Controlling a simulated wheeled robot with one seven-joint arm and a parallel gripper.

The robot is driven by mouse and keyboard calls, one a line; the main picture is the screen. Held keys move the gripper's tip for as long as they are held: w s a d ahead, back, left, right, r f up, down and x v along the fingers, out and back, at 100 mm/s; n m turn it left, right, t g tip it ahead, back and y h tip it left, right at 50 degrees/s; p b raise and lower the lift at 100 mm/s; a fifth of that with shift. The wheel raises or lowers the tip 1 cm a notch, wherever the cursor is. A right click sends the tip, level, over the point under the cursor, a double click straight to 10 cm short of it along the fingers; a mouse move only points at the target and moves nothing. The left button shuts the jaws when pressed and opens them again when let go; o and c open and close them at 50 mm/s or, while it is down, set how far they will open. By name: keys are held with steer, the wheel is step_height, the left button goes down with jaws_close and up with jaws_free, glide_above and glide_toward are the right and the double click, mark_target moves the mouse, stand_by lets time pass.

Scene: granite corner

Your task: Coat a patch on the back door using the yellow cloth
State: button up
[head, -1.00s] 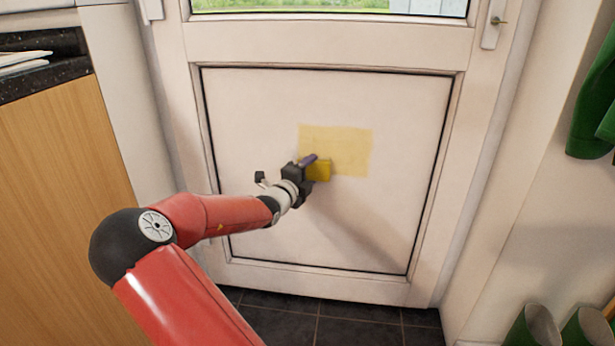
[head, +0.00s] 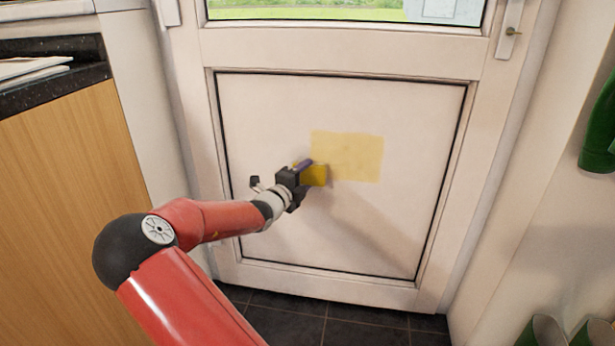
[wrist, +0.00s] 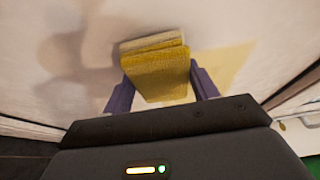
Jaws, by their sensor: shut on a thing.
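The white back door (head: 380,230) stands shut ahead, with a recessed lower panel. A pale yellow rectangular patch (head: 347,156) shows on that panel, right of its middle. My gripper (head: 304,174) is at the panel, at the patch's lower left corner. It is shut on the folded yellow cloth (head: 317,176). In the wrist view the cloth (wrist: 158,73) sits between the two purple fingers (wrist: 160,90), its far edge close to the door face. I cannot tell whether it touches the door. Part of the patch (wrist: 222,62) shows to the right of the cloth there.
A wooden cabinet (head: 65,190) with a dark granite worktop (head: 85,75) stands at the left. Green boots (head: 545,333) are at the lower right, and a green item (head: 600,130) hangs on the right wall. Dark floor tiles (head: 350,333) lie below the door.

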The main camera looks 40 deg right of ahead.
steer(key=shift+s+a, duration=1.8)
steer(key=shift+s+a, duration=1)
steer(key=shift+a, duration=0.15)
